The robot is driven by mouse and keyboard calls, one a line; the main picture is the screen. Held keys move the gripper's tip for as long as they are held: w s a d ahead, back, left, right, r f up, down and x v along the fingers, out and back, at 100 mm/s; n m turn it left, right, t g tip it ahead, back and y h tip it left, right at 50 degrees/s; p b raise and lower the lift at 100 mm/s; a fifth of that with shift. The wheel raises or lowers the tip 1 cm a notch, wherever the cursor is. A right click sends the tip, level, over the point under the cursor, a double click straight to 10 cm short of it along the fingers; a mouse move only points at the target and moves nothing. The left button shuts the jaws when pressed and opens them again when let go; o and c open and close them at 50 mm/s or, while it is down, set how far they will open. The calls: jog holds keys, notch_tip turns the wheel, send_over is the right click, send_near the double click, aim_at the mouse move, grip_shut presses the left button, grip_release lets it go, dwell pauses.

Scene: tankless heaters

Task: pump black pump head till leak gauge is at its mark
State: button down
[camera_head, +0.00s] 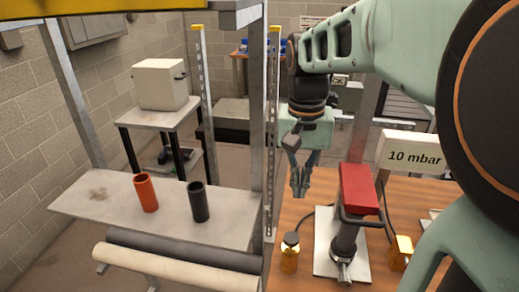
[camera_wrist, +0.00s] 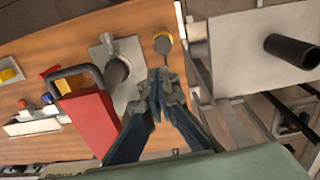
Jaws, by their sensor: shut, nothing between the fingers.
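On the wooden bench, a grey metal base plate (camera_head: 326,262) carries a dark upright cylinder (camera_head: 345,238). A red block (camera_head: 359,188) with a black loop handle (camera_head: 362,221) appears above it. In the wrist view the red block (camera_wrist: 90,122), handle (camera_wrist: 72,71) and dark cylinder (camera_wrist: 117,70) lie left of my gripper (camera_wrist: 159,84). A small brass round-topped fitting (camera_head: 290,252) stands left of the plate; its face is too small to read. My gripper (camera_head: 300,186) is shut and empty, pointing down, left of the red block and apart from it.
A white sign (camera_head: 413,155) reads "10 mbar". A yellow block (camera_head: 400,252) with a dark cable stands right of the plate. A grey shelf (camera_head: 100,210) at left holds an orange tube (camera_head: 146,193) and a black tube (camera_head: 198,202). A metal post (camera_head: 257,110) stands left of my gripper.

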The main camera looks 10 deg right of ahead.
aim_at(292, 237)
jog(key=shift+a, duration=0.25)
jog(key=shift+s, duration=0.1)
jog(key=shift+f, duration=0.1)
notch_tip(292, 237, down, 14)
jog(key=shift+r, duration=0.1)
dwell(0.4)
jog(key=shift+f+b, duration=0.95)
jog(key=shift+f, duration=0.5)
jog(key=shift+r, duration=0.1)
notch_tip(292, 237, up, 14)
jog(key=p, duration=0.3)
